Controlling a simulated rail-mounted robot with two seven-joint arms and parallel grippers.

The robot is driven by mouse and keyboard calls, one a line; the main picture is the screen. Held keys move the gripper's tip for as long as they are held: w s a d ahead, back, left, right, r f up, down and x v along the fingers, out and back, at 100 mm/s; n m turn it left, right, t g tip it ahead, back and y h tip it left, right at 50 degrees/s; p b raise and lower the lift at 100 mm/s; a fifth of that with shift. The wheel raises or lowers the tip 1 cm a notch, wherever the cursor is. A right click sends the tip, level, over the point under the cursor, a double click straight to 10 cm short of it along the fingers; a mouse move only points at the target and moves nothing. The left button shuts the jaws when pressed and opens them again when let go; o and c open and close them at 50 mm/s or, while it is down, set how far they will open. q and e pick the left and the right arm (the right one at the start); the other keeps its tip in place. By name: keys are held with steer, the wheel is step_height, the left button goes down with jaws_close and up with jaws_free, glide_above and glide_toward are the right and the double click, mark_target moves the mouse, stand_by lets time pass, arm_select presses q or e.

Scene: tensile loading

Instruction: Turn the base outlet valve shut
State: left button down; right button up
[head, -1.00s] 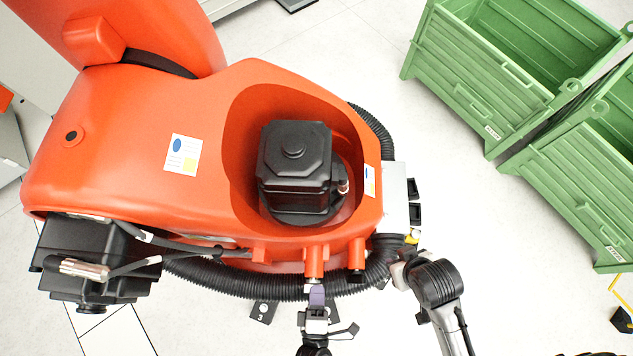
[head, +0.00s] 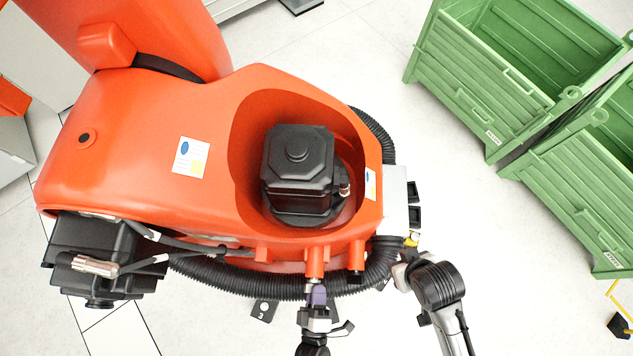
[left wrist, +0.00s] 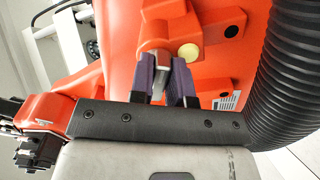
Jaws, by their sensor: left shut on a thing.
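The large orange machine base (head: 215,215) fills the left and middle of the head view. My left gripper (head: 318,297) is at its front lower edge, below a short orange stub (head: 315,262). In the left wrist view my left gripper (left wrist: 167,85) has its purple fingers shut on a small grey metal piece (left wrist: 160,78), which I take to be the outlet valve's handle. This piece sits in front of a round orange boss (left wrist: 155,50). The fingers hide much of it, so its turn angle is hard to read.
A black ribbed hose (head: 230,280) runs along the base's front, close to my left gripper; it is also in the left wrist view (left wrist: 290,70). A black motor (head: 297,165) sits in the base's recess. Green crates (head: 480,110) stand at right, with clear floor between.

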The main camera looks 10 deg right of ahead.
arm_select(q)
steer(key=c, duration=1.1)
jaws_free()
steer(key=shift+v, duration=6.95)
steer(key=shift+w, duration=0.1)
